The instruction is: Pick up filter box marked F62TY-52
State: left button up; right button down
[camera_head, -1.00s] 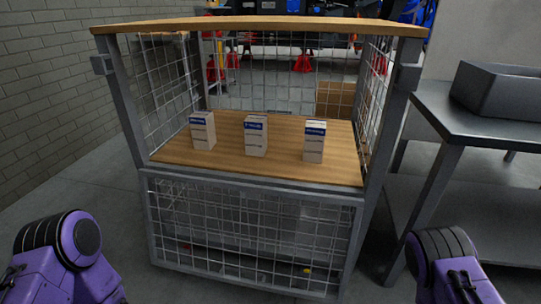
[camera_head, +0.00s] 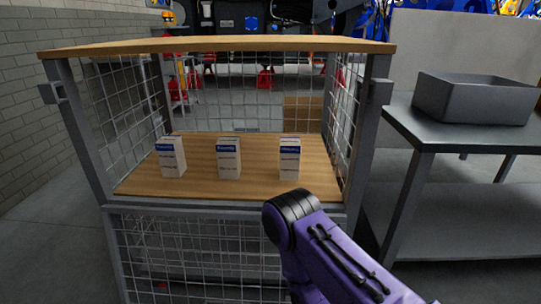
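Three small white boxes with blue label bands stand upright in a row on the wooden shelf (camera_head: 205,184) of a mesh-sided cart. They are the left box (camera_head: 171,158), the middle box (camera_head: 228,158) and the right box (camera_head: 289,160). Their printed markings are too small to read, so I cannot tell which is F62TY-52. My purple right arm reaches up in front of the cart, below the right box. Neither gripper shows in the head view.
The cart has a wooden top (camera_head: 220,46), grey posts and wire mesh sides; its front opening is clear. A brown carton (camera_head: 301,113) stands behind the mesh. A dark table (camera_head: 440,134) with a grey bin (camera_head: 476,98) is at the right.

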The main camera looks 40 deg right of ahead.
aim_at(290, 148)
jog(key=i, duration=0.35)
jog(key=z, duration=1)
